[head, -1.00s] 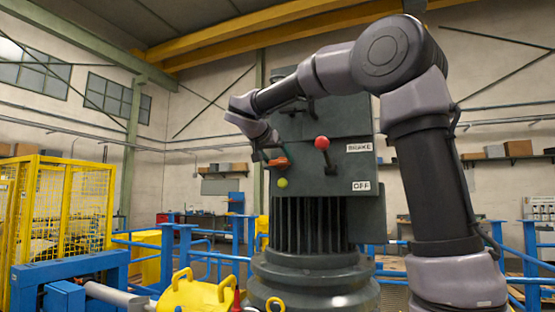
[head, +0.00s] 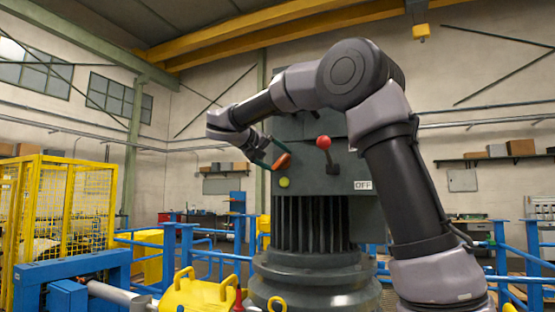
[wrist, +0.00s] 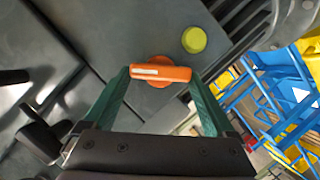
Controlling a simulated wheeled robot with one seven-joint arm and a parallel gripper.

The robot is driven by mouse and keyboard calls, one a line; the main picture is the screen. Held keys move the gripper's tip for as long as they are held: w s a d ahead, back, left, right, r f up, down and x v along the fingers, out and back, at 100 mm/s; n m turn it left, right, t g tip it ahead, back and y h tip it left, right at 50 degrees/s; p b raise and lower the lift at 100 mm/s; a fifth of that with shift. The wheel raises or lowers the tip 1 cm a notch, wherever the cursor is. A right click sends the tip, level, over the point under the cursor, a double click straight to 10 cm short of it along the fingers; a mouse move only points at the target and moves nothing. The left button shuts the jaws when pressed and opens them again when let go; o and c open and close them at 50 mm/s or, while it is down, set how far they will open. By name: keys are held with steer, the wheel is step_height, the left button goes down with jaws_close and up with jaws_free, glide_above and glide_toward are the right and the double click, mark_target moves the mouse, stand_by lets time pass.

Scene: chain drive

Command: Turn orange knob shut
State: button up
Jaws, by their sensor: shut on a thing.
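The orange knob (head: 281,161) is on the front of the dark grey machine housing (head: 320,150), to the left of a red ball lever. Its bar is tilted in the head view. In the wrist view, the orange knob (wrist: 160,72) lies between the tips of my gripper's green fingers, with a pale stripe on its bar. My gripper (head: 268,158) reaches it from the left. The same gripper (wrist: 158,78) is shut on the knob's bar in the wrist view. The yellow-green button (head: 284,182) sits just below the knob.
The red ball lever (head: 323,142) stands out to the right of the knob, near the OFF label (head: 362,185). My arm spans above and to the right. Blue rails (head: 190,245) and a yellow mesh cage (head: 70,205) stand to the left.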

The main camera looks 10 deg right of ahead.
steer(key=n, duration=0.1)
steer(key=n+h, duration=0.2)
steer(key=shift+w+a+f+n, duration=0.1)
steer(key=shift+a+f+n, duration=0.15)
steer(key=shift+n, duration=0.05)
steer(key=n, duration=0.1)
steer(key=n+h, duration=0.1)
steer(key=n, duration=0.2)
steer(key=shift+f+h, duration=0.25)
steer(key=shift+h, duration=0.05)
stand_by(0.4)
steer(key=o, duration=1.1)
steer(key=shift+c, duration=0.2)
steer(key=v, duration=1.1)
steer(key=shift+f, duration=0.2)
steer(key=shift+d, duration=0.15)
